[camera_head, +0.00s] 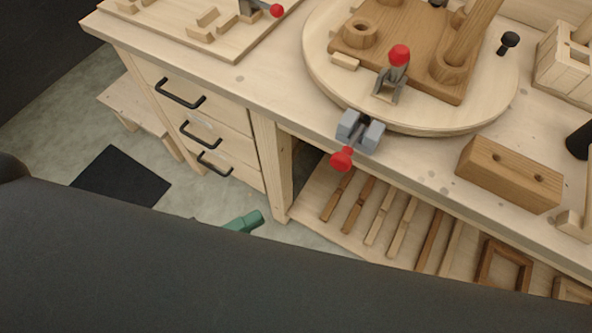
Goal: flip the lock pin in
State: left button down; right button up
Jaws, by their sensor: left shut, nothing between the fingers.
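The lock pin (341,159) shows as a red knob on a grey bracket (360,131) at the near edge of the round turntable (320,60). The knob points outward and down, past the bench's front edge. My left arm is a large dark shape across the bottom of the view. A small green part (244,222), which seems to be my left gripper, shows past the arm, low and left of the lock pin and apart from it. Most of it is hidden, and nothing shows held. My right gripper is not in view.
A brown wooden seat (420,62) lies on the turntable, with a red-knobbed clamp (393,78) at its near edge. A drilled wooden block (510,174) stands at the right. Drawers with black handles (180,93) are at the left. The lower shelf holds several wooden sticks.

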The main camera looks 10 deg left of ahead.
aim_at(346, 171)
pick_arm(q)
jog(key=r+m, duration=0.1)
jog(key=s+r+m+g+h, duration=0.1)
jog(key=m, duration=0.1)
jog(key=r+m+g+h, duration=0.1)
jog(key=shift+s+d+r+m+p, duration=0.15)
jog(key=shift+s+d+m+p, duration=0.15)
jog(key=shift+s+d+p, duration=0.1)
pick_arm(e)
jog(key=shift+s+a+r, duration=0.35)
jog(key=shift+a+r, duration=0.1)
pick_arm(q)
jog(key=shift+w, duration=0.1)
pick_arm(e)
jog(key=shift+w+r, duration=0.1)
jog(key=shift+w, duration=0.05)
